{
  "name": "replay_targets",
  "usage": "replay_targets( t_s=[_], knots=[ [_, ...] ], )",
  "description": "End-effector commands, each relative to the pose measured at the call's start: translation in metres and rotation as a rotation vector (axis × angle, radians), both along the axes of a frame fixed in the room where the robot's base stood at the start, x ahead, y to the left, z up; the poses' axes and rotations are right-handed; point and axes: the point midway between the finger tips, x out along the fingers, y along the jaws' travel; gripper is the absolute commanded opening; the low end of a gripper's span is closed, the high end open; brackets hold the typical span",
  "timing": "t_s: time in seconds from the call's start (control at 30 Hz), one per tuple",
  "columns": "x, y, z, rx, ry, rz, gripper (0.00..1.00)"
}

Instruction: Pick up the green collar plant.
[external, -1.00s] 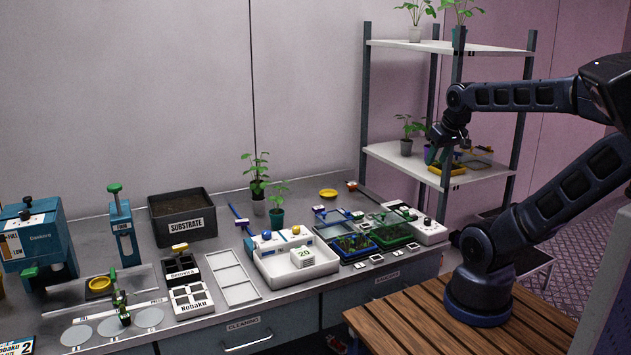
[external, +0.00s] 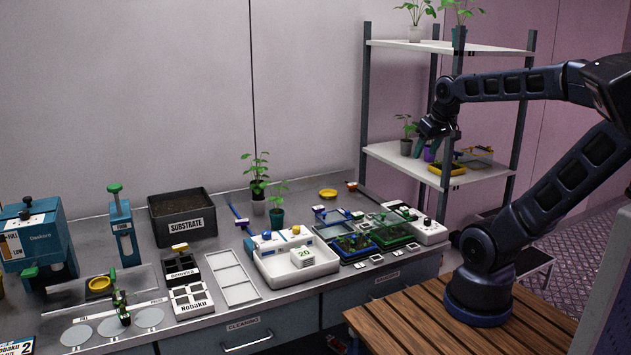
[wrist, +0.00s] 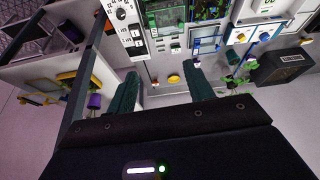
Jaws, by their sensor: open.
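I cannot make out a green collar on any plant at this size. On the bench, a leafy plant in a teal-green pot (external: 277,216) stands upright beside a taller plant in a grey pot (external: 259,205). Another plant in a teal pot (external: 459,37) is on the top shelf, next to one in a pale pot (external: 415,34). A plant in a grey pot (external: 406,147) stands on the middle shelf. My gripper (external: 424,146) is open and empty by the middle shelf, just right of that plant. Its two teal fingers are apart in the wrist view (wrist: 163,75).
A purple pot (external: 429,155) and a yellow tray (external: 447,170) sit on the middle shelf near my gripper; the purple pot (wrist: 95,101) also shows in the wrist view. The rack's posts (external: 458,100) stand close by. The substrate bin (external: 182,217) is on the bench.

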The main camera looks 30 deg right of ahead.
Motion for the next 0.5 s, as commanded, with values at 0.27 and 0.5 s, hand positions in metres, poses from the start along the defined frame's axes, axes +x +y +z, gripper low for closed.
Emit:
replay_targets(
  t_s=[0.27, 0.5],
  knots=[
    [0.075, 0.059, 0.027, -0.017, 0.004, 0.165, 0.52],
    [0.132, 0.128, 0.039, -0.026, 0.003, 0.305, 0.52]
  ],
)
